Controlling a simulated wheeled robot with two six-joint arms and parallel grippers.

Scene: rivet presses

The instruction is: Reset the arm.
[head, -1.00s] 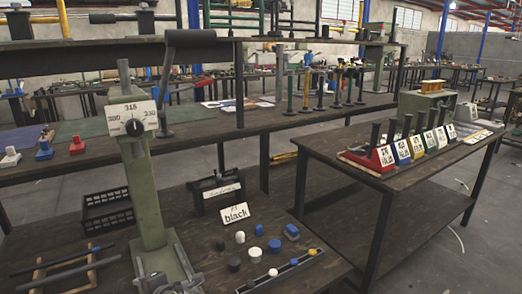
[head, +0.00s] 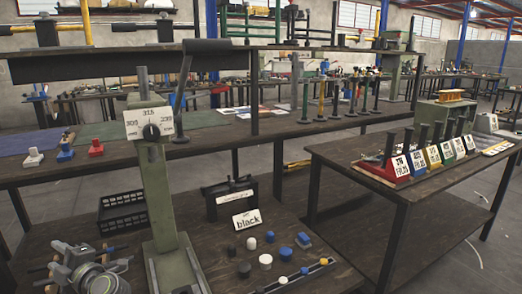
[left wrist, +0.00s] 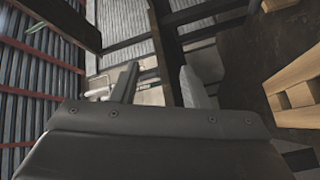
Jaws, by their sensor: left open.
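My left gripper (left wrist: 158,84) shows in the left wrist view with its two fingers apart and nothing between them. In the head view my left gripper and wrist (head: 82,268) are low at the left, over the lower bench, just left of the green press column (head: 162,195). The fingertips are hard to make out there. The press has a white dial plate (head: 148,122) with a black knob. A black lever (head: 183,88) rises behind its right side. My right gripper is not in view.
A black crate (head: 122,212) stands behind my left gripper. The side table (head: 400,200) carries coloured numbered blocks (head: 417,160). A wooden frame (left wrist: 292,92) shows in the left wrist view.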

